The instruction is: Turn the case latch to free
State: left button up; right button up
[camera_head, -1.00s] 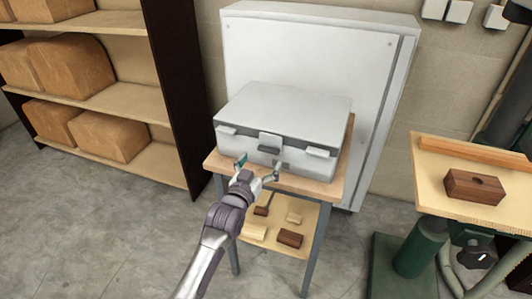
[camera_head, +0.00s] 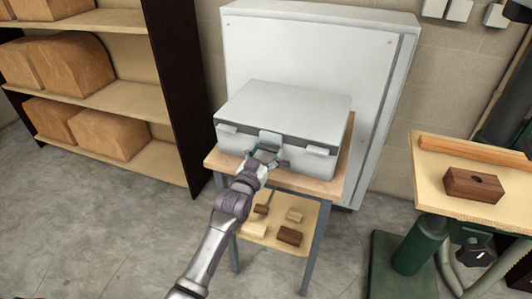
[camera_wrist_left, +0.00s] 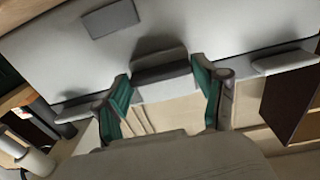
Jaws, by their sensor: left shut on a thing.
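The silver-grey case (camera_head: 285,112) sits closed on a small wooden-topped table. Its middle latch (camera_head: 270,138) is on the front face, with a side latch (camera_head: 318,150) to its right. My left gripper (camera_head: 265,156) is at the front of the case, shut on the middle latch. In the left wrist view the latch (camera_wrist_left: 162,82) lies between the two green-padded fingers of the left gripper (camera_wrist_left: 165,95). The side latches show beyond the fingers. The gripper partly hides the latch in the head view. My right gripper is not in view.
The table (camera_head: 320,186) has a lower shelf with several wooden blocks. A white cabinet (camera_head: 375,75) stands behind it. A shelf unit (camera_head: 180,90) is on the left, and a bench (camera_head: 455,210) with a brown block is on the right.

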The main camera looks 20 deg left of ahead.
aim_at(262, 138)
pick_arm(q)
jog(key=shift+m, duration=0.4)
jog(key=m, duration=0.1)
jog(key=a+m+p, duration=0.1)
jog(key=m, duration=0.1)
jog(key=shift+r+m, duration=0.15)
jog(key=shift+m, duration=0.15)
jog(key=m, duration=0.3)
jog(key=m+p, duration=0.1)
jog(key=shift+w+a+r, duration=0.1)
jog(key=shift+a+r, duration=0.15)
jog(key=shift+a, duration=0.15)
jog(key=m, duration=0.4)
jog(key=shift+a+r+p, duration=0.25)
jog(key=shift+r+p, duration=0.05)
jog(key=shift+r, duration=0.05)
jog(key=m, duration=0.2)
jog(key=r+m, duration=0.1)
jog(key=m, duration=0.2)
jog(key=shift+a+m, duration=0.1)
jog(key=shift+m, duration=0.2)
jog(key=shift+p, duration=0.3)
jog(key=o, duration=1.1)
jog(key=shift+o, duration=0.2)
